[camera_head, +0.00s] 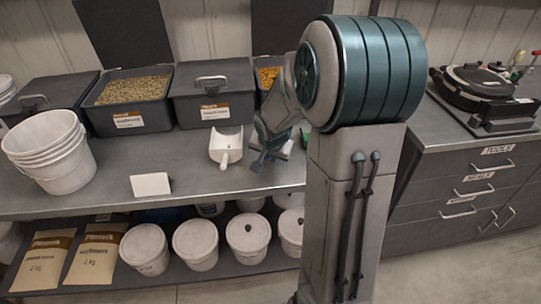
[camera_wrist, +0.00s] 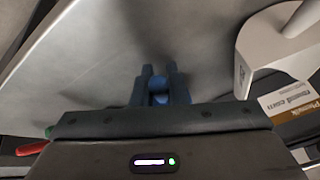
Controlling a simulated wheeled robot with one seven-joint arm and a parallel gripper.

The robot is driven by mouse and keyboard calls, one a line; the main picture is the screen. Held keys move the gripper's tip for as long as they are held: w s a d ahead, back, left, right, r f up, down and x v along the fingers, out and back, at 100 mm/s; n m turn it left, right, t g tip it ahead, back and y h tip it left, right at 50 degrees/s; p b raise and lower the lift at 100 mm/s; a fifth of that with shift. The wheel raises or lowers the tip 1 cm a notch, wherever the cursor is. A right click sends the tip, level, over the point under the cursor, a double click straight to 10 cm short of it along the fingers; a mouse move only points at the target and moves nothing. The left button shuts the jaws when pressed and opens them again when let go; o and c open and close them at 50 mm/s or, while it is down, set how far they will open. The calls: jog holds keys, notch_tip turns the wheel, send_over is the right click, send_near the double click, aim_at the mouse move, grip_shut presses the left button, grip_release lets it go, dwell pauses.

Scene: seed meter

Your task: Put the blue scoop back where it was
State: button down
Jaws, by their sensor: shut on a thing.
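My gripper (camera_wrist: 160,72) is shut on a small blue piece, which I take to be part of the blue scoop (camera_wrist: 159,99). Most of the scoop is hidden by the fingers and gripper body in the wrist view. In the head view my gripper (camera_head: 262,160) is over the grey bench top, near its front edge and just right of a white scoop (camera_head: 226,146). The blue scoop cannot be told apart from the gripper there. The white scoop also shows at the upper right of the wrist view (camera_wrist: 262,48).
An open bin of pellets (camera_head: 130,90) and a lidded grey bin (camera_head: 212,95) stand at the back. Stacked white buckets (camera_head: 52,152) and a blank white card (camera_head: 151,185) stand left. My arm hides the bench right of the gripper.

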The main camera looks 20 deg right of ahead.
jog(key=shift+f, duration=0.2)
jog(key=c, duration=1.4)
grip_release()
jog(key=shift+c, duration=0.2)
jog(key=shift+r, duration=0.1)
jog(key=shift+r, duration=0.2)
jog(key=p+v, duration=0.2)
jog(key=v, duration=0.9)
jog(key=s+a+n+g, duration=0.1)
jog(key=s+a+n, duration=0.3)
jog(key=s, duration=0.4)
jog(key=s+a+r+n+g+y, duration=0.1)
jog(key=s+a+n, duration=0.3)
jog(key=s, duration=0.5)
jog(key=a, duration=0.2)
jog(key=shift+s+a+r+n+y, duration=0.25)
jog(key=shift+r+n+y, duration=0.05)
